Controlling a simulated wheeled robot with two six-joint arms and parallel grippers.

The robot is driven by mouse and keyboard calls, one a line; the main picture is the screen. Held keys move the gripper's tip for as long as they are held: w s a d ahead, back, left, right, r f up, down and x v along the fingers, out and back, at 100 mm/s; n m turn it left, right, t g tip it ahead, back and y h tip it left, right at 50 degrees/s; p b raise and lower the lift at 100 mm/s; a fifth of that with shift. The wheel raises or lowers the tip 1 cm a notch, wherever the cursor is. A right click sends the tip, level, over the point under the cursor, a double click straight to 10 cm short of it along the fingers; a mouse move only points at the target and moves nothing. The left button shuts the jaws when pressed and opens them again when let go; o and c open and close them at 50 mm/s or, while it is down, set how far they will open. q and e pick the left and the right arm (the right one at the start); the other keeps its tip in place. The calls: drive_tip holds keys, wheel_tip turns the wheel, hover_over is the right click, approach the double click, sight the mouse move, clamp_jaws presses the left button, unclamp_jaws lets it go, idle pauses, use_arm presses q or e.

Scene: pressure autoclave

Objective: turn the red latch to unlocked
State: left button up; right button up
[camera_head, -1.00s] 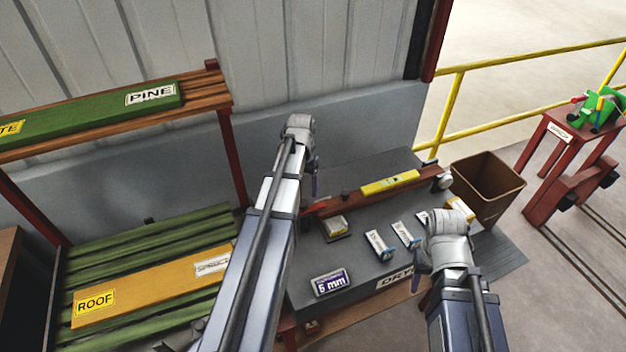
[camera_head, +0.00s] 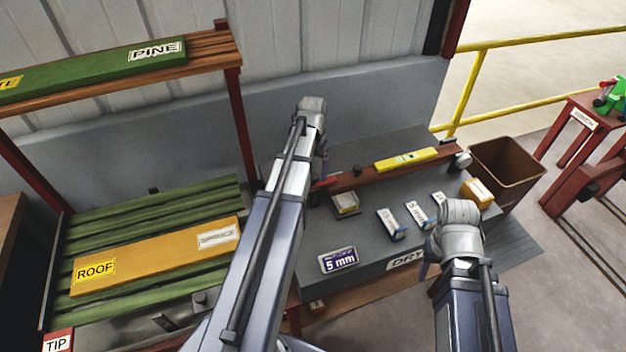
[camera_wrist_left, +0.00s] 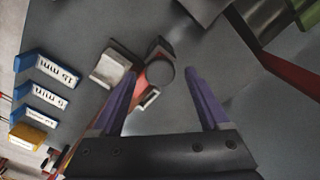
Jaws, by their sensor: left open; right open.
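A small red piece (camera_head: 325,183), perhaps the red latch, shows at the left end of a reddish-brown bar, beside my left gripper (camera_head: 321,170). My arm hides part of this area. In the left wrist view my left gripper (camera_wrist_left: 161,76) has its two purple fingers spread wide with nothing held. A red-orange piece (camera_wrist_left: 157,73) shows between and beyond the fingertips, partly covered by a round grey knob (camera_wrist_left: 161,78). I cannot tell which way the latch points. My right gripper (camera_head: 428,262) hangs over the bench's front right, mostly hidden by its wrist.
On the grey bench (camera_head: 300,235) are a yellow level (camera_head: 405,159) on the bar, several small labelled blocks (camera_head: 392,224) and a 5 mm plate (camera_head: 339,260). A brown bin (camera_head: 507,170) stands right of it. A slatted green rack (camera_head: 150,215) holds the ROOF plank at left.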

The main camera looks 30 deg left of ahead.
use_arm(q)
drive_tip(key=shift+f+b, duration=0.3)
drive_tip(key=shift+f, duration=0.35)
clamp_jaws()
idle(1.0)
